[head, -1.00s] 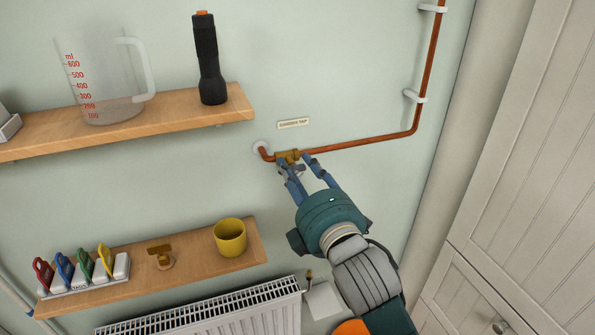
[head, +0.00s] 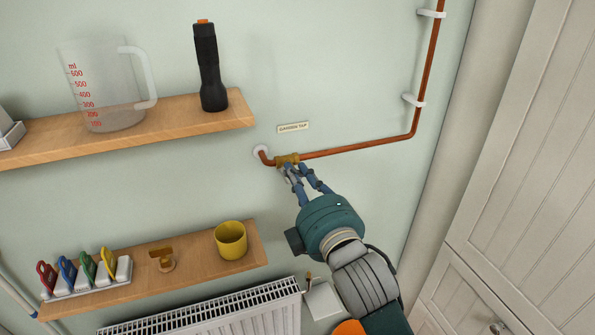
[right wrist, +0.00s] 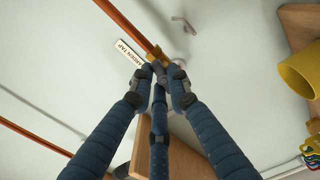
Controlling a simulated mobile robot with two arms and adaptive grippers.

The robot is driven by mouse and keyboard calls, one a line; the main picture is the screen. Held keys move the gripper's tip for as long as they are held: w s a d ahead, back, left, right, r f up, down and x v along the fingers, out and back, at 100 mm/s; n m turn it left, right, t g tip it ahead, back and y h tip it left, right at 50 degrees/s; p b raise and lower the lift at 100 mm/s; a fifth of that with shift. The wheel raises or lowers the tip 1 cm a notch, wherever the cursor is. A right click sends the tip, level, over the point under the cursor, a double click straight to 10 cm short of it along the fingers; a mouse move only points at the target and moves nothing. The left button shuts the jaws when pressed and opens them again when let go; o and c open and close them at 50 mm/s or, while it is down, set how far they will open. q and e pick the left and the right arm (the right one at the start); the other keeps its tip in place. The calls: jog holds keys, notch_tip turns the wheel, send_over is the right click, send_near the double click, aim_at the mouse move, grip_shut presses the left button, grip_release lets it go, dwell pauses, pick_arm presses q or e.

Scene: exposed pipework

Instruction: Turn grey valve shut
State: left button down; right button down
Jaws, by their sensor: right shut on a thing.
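The valve has a brass body (head: 287,160) on the copper pipe, under the label "GARDEN TAP" (head: 293,127). In the right wrist view the brass body (right wrist: 157,54) shows just beyond my fingertips. The valve's grey handle (right wrist: 159,75) shows between the fingers there; the fingers hide much of it in the head view. My right gripper (head: 296,171) reaches up from the lower right, just below the valve body, and is shut on the grey handle. Whether the handle lies along or across the pipe is hard to tell. My left gripper is not in view.
The copper pipe (head: 360,144) runs right, then up the wall through clips. An upper shelf (head: 170,116) holds a jug and a black torch. A lower shelf (head: 195,262) holds a yellow mug (head: 230,240) and coloured-handled items. A radiator (head: 215,318) stands below.

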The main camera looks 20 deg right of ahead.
jog(key=shift+d+f+m+p, duration=0.1)
jog(key=shift+m+p, duration=1.55)
jog(key=shift+m, duration=2.05)
jog(key=shift+d+f+m+p, duration=0.1)
jog(key=shift+m+p, duration=1.5)
jog(key=shift+m, duration=2.1)
jog(key=c, duration=1.7)
grip_release()
jog(key=shift+o, duration=0.2)
jog(key=s, duration=1.2)
jog(key=shift+d, duration=0.15)
